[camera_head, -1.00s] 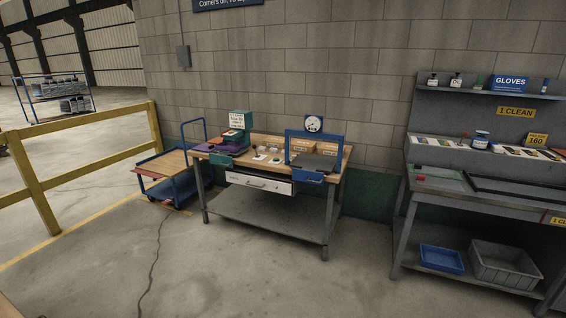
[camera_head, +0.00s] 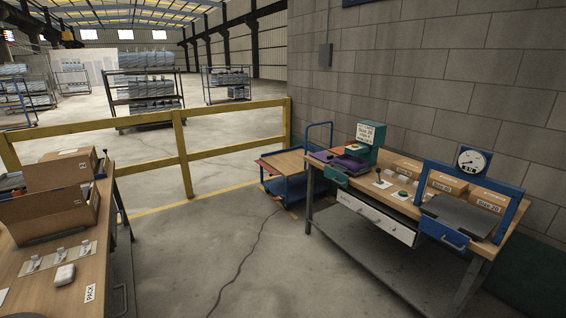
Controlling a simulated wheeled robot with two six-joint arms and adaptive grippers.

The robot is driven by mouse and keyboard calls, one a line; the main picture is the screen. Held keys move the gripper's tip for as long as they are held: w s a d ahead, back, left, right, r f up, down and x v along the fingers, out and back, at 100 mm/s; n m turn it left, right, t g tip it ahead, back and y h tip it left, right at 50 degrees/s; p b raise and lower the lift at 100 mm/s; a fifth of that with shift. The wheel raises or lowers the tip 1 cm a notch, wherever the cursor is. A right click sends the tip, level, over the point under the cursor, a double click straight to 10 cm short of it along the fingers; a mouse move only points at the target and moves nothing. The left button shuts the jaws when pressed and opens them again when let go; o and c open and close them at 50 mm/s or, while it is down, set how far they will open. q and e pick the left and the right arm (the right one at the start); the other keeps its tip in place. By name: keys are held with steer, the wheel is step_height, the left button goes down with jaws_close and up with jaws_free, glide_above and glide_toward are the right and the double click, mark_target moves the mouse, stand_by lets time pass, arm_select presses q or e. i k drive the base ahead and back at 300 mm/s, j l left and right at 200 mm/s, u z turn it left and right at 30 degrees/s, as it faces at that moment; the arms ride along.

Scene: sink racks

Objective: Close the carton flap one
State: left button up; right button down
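An open brown carton (camera_head: 52,222) stands on a wooden packing bench (camera_head: 72,288) at the left edge of the head view. Its flaps stand up, and dark and coloured contents show inside. A raised cardboard panel with a white label (camera_head: 62,170) stands at its back. I cannot tell which flap is flap one. Neither of my grippers shows in the view.
A workbench (camera_head: 352,222) with a blue gauge frame and small cartons stands at the right by the block wall. A blue cart (camera_head: 290,188) stands beside it. A yellow railing (camera_head: 183,150) runs behind. The concrete floor between the benches is clear except for a cable (camera_head: 238,268).

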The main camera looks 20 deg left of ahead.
mark_target(13, 210)
steer(key=i+u, duration=0.2)
steer(key=u, duration=0.25)
steer(key=i+u, duration=0.15)
steer(key=u, duration=0.35)
steer(key=i+l+u, duration=0.1)
steer(key=u, duration=0.35)
steer(key=i+l+u, duration=0.2)
steer(key=u, duration=0.3)
steer(key=i+l+u, duration=0.15)
steer(key=u, duration=0.3)
steer(key=l+u, duration=0.3)
steer(key=u, duration=0.2)
steer(key=i+l+u, duration=0.1)
steer(key=l+u, duration=0.2)
steer(key=u, duration=0.15)
steer(key=i+l+u, duration=0.1)
steer(key=l+u, duration=0.65)
steer(key=l, duration=0.25)
steer(key=i, duration=0.05)
